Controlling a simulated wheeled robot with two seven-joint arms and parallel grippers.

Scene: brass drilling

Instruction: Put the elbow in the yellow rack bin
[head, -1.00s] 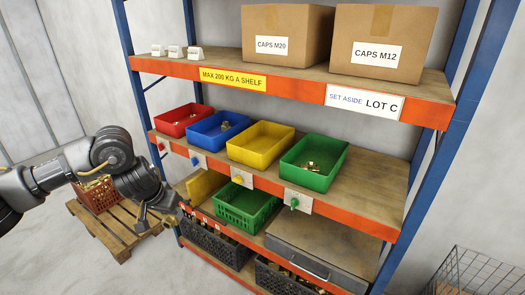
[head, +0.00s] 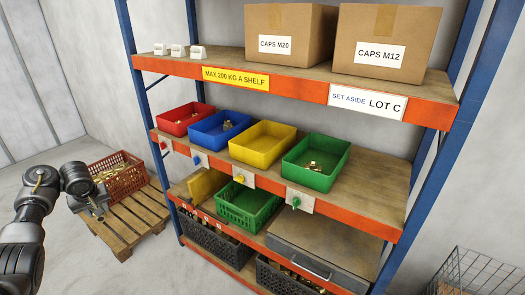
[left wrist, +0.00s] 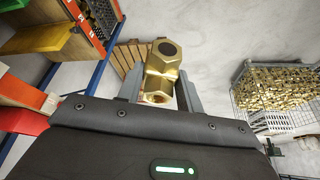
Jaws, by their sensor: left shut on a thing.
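The yellow rack bin (head: 262,158) stands on the middle shelf between the blue bin (head: 219,142) and the green bin (head: 315,178). Its visible inside looks empty. My left gripper (head: 98,211) is at the left of the head view, well apart from the shelf and in front of the pallet. In the left wrist view its two fingers (left wrist: 161,92) are shut on the brass elbow (left wrist: 161,72), a shiny piece with hexagonal ends. The elbow cannot be made out in the head view. My right gripper is in neither view.
A red bin (head: 184,120) stands left on the same shelf. A red crate of brass parts (head: 119,178) sits on a wooden pallet (head: 140,215). Lower down are a green crate (head: 247,208) and black crates. A blue rack upright (head: 437,155) bounds the right side.

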